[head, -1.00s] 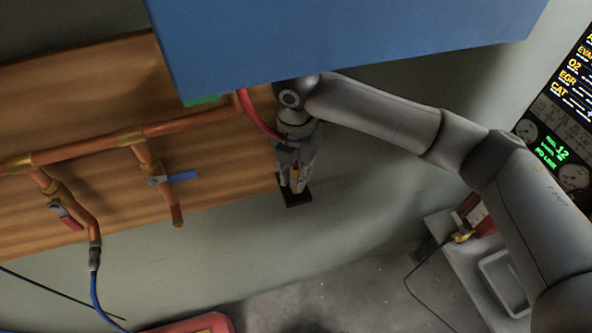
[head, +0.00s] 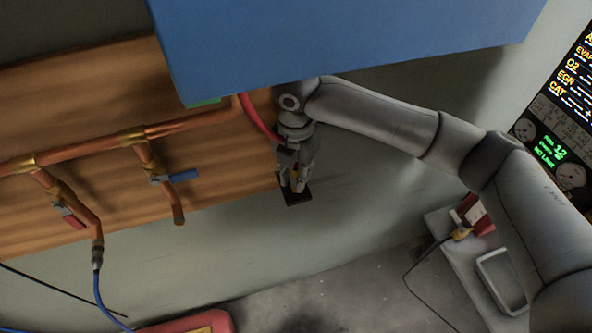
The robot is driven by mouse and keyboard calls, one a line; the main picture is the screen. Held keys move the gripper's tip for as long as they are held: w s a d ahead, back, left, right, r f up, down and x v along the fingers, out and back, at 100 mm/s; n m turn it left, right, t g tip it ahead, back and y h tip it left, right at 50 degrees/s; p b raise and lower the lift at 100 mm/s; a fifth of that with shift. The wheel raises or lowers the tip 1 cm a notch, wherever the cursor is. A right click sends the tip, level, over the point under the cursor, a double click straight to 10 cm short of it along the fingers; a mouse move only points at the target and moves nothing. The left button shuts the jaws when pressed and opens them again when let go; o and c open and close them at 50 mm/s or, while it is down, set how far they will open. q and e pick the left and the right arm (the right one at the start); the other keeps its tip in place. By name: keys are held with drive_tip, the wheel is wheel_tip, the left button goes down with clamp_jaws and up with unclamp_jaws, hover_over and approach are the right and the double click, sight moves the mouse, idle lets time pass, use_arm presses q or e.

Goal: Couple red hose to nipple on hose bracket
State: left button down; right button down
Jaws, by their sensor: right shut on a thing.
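The red hose (head: 258,119) hangs down from behind the blue box and runs to my right gripper (head: 294,188). The gripper points down and is shut. A small yellowish piece, likely the hose's end fitting, shows between its fingers, though the fingers hide most of it. The dark hose bracket (head: 296,198) is a small black plate directly under the fingertips, at the lower right corner of the wooden board. Its nipple is hidden by the gripper, so I cannot tell whether hose and nipple are joined. My left gripper is not in view.
A large blue box (head: 340,45) overhangs the top. Copper pipes (head: 90,150) with a blue-handled valve (head: 183,175) and a red-handled valve (head: 74,222) cross the wooden board (head: 215,165). A blue hose (head: 100,290) hangs at lower left. A bench with a tray (head: 502,280) stands lower right.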

drive_tip(key=shift+f, duration=0.5)
drive_tip(key=c, duration=1.2)
unclamp_jaws()
wheel_tip(320, 180, up, 8)
drive_tip(key=shift+f, duration=0.25)
